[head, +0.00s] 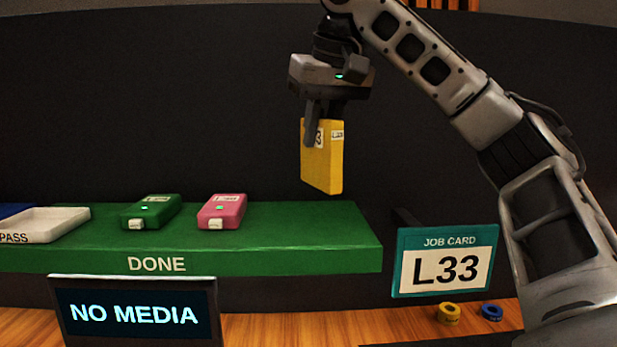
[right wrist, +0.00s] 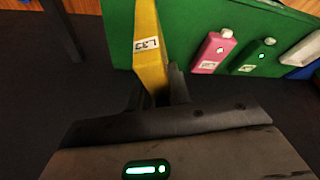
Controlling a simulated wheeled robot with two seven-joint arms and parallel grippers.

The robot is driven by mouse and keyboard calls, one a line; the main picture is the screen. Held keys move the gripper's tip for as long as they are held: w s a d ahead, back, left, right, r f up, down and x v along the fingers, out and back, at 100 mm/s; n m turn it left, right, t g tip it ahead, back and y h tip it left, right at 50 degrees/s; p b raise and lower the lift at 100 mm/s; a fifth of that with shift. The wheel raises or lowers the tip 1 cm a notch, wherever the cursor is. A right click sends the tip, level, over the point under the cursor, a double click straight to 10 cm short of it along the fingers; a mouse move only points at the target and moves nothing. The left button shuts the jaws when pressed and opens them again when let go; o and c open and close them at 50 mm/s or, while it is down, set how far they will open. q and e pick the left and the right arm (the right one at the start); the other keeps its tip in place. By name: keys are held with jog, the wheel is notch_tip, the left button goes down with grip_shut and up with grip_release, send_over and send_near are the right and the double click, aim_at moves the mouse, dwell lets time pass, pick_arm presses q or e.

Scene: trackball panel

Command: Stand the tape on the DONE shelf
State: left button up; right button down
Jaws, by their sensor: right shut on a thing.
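The yellow tape (head: 322,165) is a flat upright cartridge with a white label that ends in 3. My right gripper (head: 318,118) is shut on its upper end and holds it above the right part of the green DONE shelf (head: 330,240). My left gripper is not in view.
A pink cartridge (head: 222,210) and a green cartridge (head: 150,211) lie on the shelf. A white PASS tray (head: 45,222) is at the left. A job card (head: 445,262) reads L33, and a screen (head: 135,313) reads NO MEDIA. Yellow (head: 449,312) and blue rings (head: 492,312) lie below.

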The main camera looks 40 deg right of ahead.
aim_at(309, 178)
jog(key=w+f, duration=0.2)
jog(key=w+d+f, duration=0.1)
jog(key=w+f, duration=0.1)
jog(key=f, duration=0.1)
jog(key=shift+d+f, duration=0.2)
jog(key=shift+f, duration=1.45)
jog(key=shift+w+f, duration=0.1)
jog(key=shift+f, duration=0.05)
jog(key=c, duration=1.3)
grip_release()
jog(key=shift+r, duration=0.25)
jog(key=v, duration=1.2)
